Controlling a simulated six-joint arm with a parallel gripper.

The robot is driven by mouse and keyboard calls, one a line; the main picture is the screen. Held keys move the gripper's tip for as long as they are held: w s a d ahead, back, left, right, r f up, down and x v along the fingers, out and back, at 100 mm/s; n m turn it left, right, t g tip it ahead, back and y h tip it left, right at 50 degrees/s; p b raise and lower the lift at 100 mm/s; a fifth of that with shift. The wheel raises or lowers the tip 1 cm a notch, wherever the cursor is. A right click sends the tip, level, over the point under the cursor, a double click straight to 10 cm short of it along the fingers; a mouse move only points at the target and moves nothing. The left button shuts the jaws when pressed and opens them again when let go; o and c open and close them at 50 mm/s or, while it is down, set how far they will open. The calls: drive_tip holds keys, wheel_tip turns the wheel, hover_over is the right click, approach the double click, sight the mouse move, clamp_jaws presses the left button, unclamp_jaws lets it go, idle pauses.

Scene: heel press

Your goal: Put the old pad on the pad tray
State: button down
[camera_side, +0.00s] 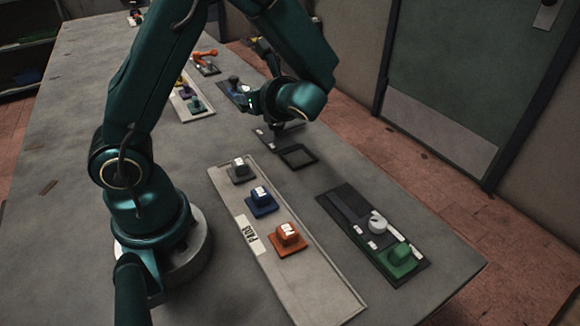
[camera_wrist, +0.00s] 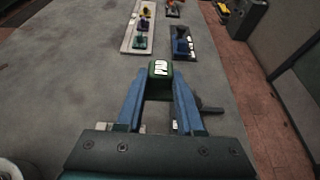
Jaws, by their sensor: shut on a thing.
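My gripper (camera_wrist: 160,82) is shut on a dark green block with a white label (camera_wrist: 159,68), held between its blue fingers. I cannot tell for sure that this is the old pad. In the side view my gripper is at the far part of the table, above its surface, and the arm partly hides it. The pad tray (camera_side: 325,297) is a long pale tray with a label reading "PADS" (camera_side: 246,234). A grey pad (camera_side: 239,168), a blue pad (camera_side: 262,200) and an orange pad (camera_side: 287,238) stand in it. Its near end is bare.
A dark board (camera_side: 345,206) at the right holds a white round part (camera_side: 377,222) and a green block (camera_side: 400,258). A black square frame (camera_side: 298,156) lies beyond the pad tray. Another pale tray (camera_wrist: 129,38) with small coloured pieces and a dark plate with a blue piece (camera_wrist: 182,45) lie farther off.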

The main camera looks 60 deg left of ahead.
drive_tip(key=shift+s+a+f, duration=0.3)
drive_tip(key=shift+f, duration=0.2)
hover_over(303, 163)
wheel_tip(303, 163, down, 7)
drive_tip(key=shift+s+r, duration=0.1)
drive_tip(key=shift+f, duration=1.9)
drive_tip(key=shift+f, duration=0.1)
drive_tip(key=c, duration=0.5)
unclamp_jaws()
drive_tip(key=shift+c, duration=0.2)
